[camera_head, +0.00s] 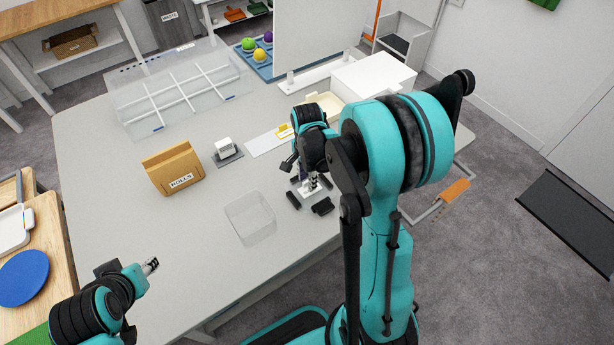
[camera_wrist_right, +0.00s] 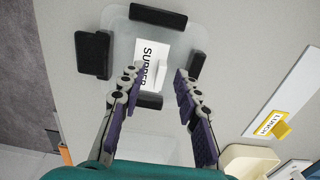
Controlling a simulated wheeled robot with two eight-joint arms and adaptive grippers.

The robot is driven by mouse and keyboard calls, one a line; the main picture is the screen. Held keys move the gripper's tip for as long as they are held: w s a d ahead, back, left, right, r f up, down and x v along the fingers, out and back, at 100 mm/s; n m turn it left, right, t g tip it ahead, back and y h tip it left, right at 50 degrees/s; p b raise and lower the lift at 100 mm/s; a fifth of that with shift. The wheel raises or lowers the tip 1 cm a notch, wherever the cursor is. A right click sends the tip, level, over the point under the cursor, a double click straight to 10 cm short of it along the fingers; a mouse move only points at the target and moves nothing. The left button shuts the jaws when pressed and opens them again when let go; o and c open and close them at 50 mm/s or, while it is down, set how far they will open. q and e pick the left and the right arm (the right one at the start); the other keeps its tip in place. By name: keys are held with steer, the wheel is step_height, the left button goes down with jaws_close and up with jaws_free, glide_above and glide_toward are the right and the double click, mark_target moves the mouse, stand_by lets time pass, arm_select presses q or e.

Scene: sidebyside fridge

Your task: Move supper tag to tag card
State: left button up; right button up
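The white supper tag (camera_wrist_right: 147,52) lies on a pale translucent plate (camera_wrist_right: 118,50) edged with several black blocks in the right wrist view. A small raised white piece stands on the tag. My right gripper (camera_wrist_right: 157,80) is open above it, with one finger on each side and visible space around the tag. In the head view my right gripper (camera_head: 306,178) partly hides this spot. The white tag card (camera_head: 266,141) lies behind it, with a yellow lunch tag (camera_wrist_right: 281,129) on it. My left gripper (camera_head: 150,265) is over the table's near left, too small to read.
An empty clear bin (camera_head: 250,217), a brown ROLLS holder (camera_head: 173,168) and a white block on a grey base (camera_head: 226,151) stand on the table. A clear divided tray (camera_head: 180,90) is behind. A white box (camera_head: 373,74) stands at the back right. The left-front tabletop is clear.

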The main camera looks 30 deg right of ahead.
mark_target(307, 181)
jaws_close()
steer(key=shift+r, duration=0.1)
steer(key=shift+r+p, duration=0.7)
steer(key=shift+r, duration=0.2)
steer(key=shift+r, duration=0.1)
steer(key=shift+r+p, duration=1.5)
steer(key=shift+r, duration=0.45)
steer(key=shift+s+f, duration=0.1)
steer(key=shift+f, duration=0.05)
